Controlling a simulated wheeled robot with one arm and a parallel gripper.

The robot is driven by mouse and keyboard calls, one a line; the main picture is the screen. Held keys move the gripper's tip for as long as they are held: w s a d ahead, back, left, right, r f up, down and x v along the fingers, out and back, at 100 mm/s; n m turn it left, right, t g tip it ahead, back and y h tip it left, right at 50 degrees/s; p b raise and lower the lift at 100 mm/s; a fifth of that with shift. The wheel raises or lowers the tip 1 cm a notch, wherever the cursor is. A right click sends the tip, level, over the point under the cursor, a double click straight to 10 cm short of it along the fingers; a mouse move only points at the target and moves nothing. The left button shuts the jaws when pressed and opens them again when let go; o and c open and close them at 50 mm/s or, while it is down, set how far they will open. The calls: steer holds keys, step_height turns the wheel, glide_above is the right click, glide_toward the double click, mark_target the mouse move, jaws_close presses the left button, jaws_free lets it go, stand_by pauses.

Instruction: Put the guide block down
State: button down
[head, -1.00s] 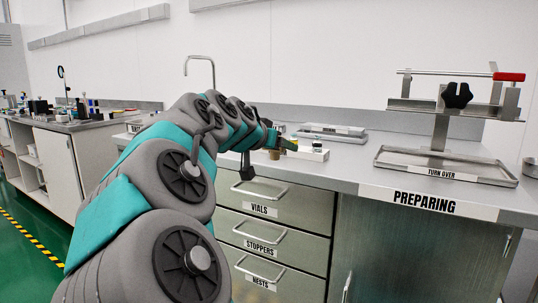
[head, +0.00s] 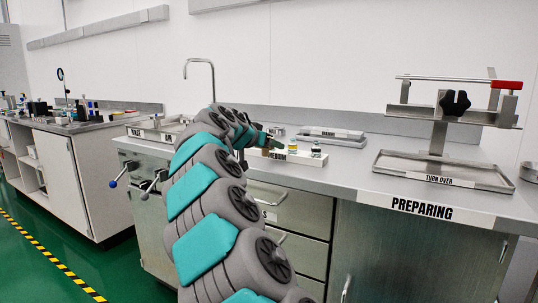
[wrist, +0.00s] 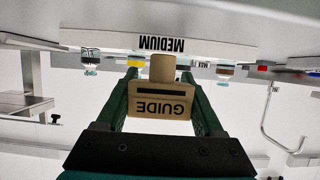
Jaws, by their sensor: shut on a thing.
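The guide block is tan with a dark slot and the word GUIDE, upside down in the wrist view (wrist: 160,106). My gripper (wrist: 160,78) has dark green fingers, shut on the block from both sides. Beyond it is a white rack labelled MEDIUM (wrist: 110,40), also upside down there. In the head view my arm reaches over the counter to the MEDIUM rack (head: 308,160), where small vials stand. My own arm partly hides the gripper area in that view. I cannot tell whether the block touches the rack or counter.
To the right stand a metal tray labelled TURN OVER (head: 390,163) and a clamp frame with a red handle (head: 507,85). Flat trays (head: 330,135) lie behind the rack. A sink tap (head: 212,85) is at the left. The counter (head: 345,176) has bare room between rack and TURN OVER tray.

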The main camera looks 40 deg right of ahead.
mark_target(269, 165)
steer(key=shift+f, duration=1.65)
steer(key=shift+f, duration=0.1)
steer(key=shift+f, duration=0.1)
jaws_free()
